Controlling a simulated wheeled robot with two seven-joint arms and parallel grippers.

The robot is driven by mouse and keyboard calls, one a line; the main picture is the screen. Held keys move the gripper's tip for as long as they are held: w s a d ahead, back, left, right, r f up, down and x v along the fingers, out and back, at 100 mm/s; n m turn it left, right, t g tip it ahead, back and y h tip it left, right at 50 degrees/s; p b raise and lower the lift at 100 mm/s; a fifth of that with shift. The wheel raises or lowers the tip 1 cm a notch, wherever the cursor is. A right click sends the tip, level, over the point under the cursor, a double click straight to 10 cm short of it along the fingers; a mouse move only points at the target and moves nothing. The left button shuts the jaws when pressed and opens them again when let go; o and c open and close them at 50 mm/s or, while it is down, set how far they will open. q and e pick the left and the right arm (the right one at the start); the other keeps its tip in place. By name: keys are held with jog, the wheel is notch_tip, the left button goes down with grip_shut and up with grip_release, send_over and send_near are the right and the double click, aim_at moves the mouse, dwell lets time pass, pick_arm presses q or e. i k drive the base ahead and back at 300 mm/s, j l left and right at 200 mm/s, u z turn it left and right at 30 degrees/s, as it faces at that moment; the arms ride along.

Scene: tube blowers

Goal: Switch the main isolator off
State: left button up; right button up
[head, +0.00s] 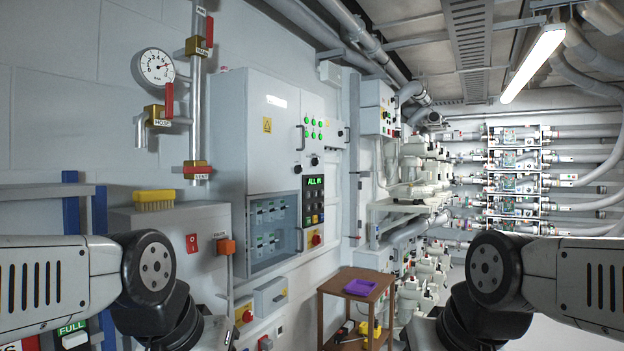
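No part in the head view has a label I can read as main isolator. A red rotary knob on a yellow plate (317,239) sits low on the grey wall cabinet (256,150), below a lit "ALL IN" panel (315,181). Another red knob on yellow (247,316) is on a small grey box lower down. I cannot tell which of them is the isolator, nor their positions. My two arms come in from the left and right edges. Both grippers are out of view.
A grey box with a red rocker switch (192,243) and a yellow brush (154,200) stands at left. Pipes, valves (197,168) and a gauge (157,66) are on the left wall.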

aim_at(317, 239)
jog(key=i+l, duration=0.15)
jog(key=i, duration=0.45)
jog(key=i+l+u, duration=0.1)
jog(key=i, duration=0.5)
jog(key=i+l, duration=0.2)
jog(key=i, duration=0.35)
